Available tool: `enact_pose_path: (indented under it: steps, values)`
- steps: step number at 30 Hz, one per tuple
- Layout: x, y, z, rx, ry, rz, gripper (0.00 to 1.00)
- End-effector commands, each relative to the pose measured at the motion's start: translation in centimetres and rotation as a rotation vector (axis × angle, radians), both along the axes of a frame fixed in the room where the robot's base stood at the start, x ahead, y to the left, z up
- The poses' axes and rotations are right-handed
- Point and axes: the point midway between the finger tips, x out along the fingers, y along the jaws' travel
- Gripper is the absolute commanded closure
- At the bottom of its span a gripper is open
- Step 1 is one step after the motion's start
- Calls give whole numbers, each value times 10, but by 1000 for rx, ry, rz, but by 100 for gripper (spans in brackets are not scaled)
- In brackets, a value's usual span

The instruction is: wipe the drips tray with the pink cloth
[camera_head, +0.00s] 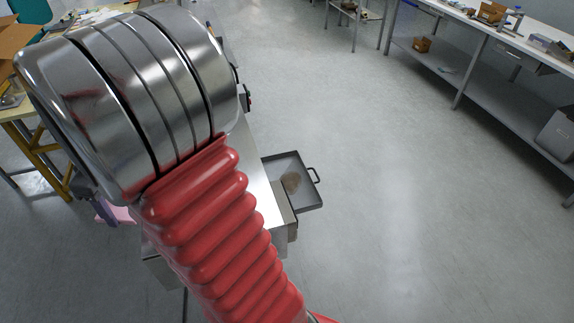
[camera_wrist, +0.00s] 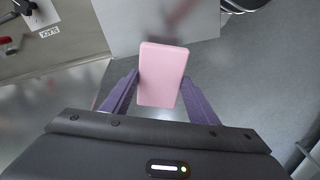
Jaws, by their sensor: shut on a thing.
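The pink cloth (camera_wrist: 161,75) is a flat, block-like pink piece between the two purple fingers of my gripper (camera_wrist: 159,88) in the wrist view. My gripper is shut on it and holds it in the air. In the head view a corner of the cloth (camera_head: 122,214) shows at the lower left, beside a purple finger (camera_head: 104,211); my arm hides the rest. The drips tray (camera_head: 310,197) is a shallow dark-rimmed grey tray with a handle, sticking out from the right side of the machine. A round brownish stain (camera_head: 291,183) lies in it. My gripper is left of the tray, across the machine.
The steel machine (camera_head: 264,205) stands between my gripper and the tray, partly hidden by my arm. A cluttered table (camera_head: 16,108) is at the left. A long workbench (camera_head: 470,22) with a lower shelf is at the right. The floor right of the tray is clear.

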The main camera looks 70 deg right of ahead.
Motion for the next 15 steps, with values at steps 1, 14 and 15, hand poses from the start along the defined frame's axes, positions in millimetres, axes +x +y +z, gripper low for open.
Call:
enact_pose_path:
  steps: [1,14,15]
  values:
    - [12,15,-7,0,2,-18,64]
    - [80,126,-55,6,-25,-249,64]
    - [83,132,-58,6,-26,-262,64]
